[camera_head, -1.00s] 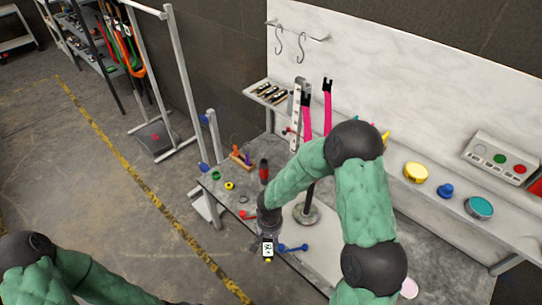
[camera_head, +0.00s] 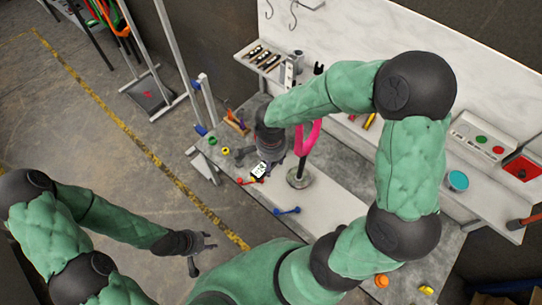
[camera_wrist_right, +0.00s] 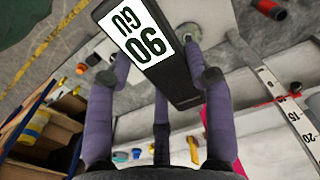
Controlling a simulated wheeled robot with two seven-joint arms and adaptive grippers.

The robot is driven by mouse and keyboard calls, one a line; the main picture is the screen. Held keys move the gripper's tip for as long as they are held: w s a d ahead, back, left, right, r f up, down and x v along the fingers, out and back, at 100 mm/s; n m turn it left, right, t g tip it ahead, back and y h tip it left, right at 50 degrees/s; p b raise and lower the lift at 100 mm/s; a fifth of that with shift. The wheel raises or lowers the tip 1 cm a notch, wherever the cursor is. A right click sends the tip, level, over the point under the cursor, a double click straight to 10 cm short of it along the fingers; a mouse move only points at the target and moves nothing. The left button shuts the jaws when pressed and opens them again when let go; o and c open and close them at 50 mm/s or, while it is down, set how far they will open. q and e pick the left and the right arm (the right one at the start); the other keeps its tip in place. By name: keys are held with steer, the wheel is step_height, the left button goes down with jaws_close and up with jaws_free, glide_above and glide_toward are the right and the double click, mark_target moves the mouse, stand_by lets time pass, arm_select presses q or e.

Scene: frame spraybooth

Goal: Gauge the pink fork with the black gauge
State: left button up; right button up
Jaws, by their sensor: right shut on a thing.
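The black gauge (camera_wrist_right: 150,50) has a white label reading "GU" and "90" and lies between the purple fingers of my right gripper (camera_wrist_right: 160,75), which is shut on it. In the head view the gauge (camera_head: 258,170) hangs below that gripper (camera_head: 262,158), left of the fork's stand. The pink fork (camera_head: 308,137) shows only in part behind my right arm, above a round metal base (camera_head: 299,178). Its upper part is largely hidden. The gauge appears apart from the fork. My left gripper (camera_head: 203,258) is open and empty, low at the left and away from the bench.
The bench (camera_head: 335,205) holds a blue tool (camera_head: 287,211), a red clamp, and green and yellow rings. A shelf at the right carries a teal tin (camera_head: 457,181) and a button box (camera_head: 480,140). A metal rack stands at the back left. Open floor lies left of the bench.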

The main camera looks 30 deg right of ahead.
steer(key=shift+d+b, duration=0.1)
steer(key=shift+b, duration=0.3)
steer(key=shift+w+d, duration=0.35)
steer(key=shift+d, duration=0.4)
steer(key=shift+w+d, duration=0.3)
steer(key=shift+d, duration=0.5)
steer(key=shift+w+d, duration=0.35)
steer(key=shift+d, duration=0.4)
steer(key=shift+w+d, duration=0.35)
steer(key=shift+d, duration=0.5)
stand_by(0.9)
steer(key=shift+s+a+b, duration=0.45)
steer(key=shift+s+a, duration=0.05)
steer(key=shift+a, duration=0.75)
steer(key=shift+s+a+b, duration=0.45)
steer(key=shift+s+a, duration=0.1)
steer(key=shift+a, duration=0.7)
steer(key=shift+s+a+b, duration=0.45)
steer(key=shift+s+a, duration=0.05)
steer(key=shift+a, duration=0.75)
steer(key=shift+f, duration=0.1)
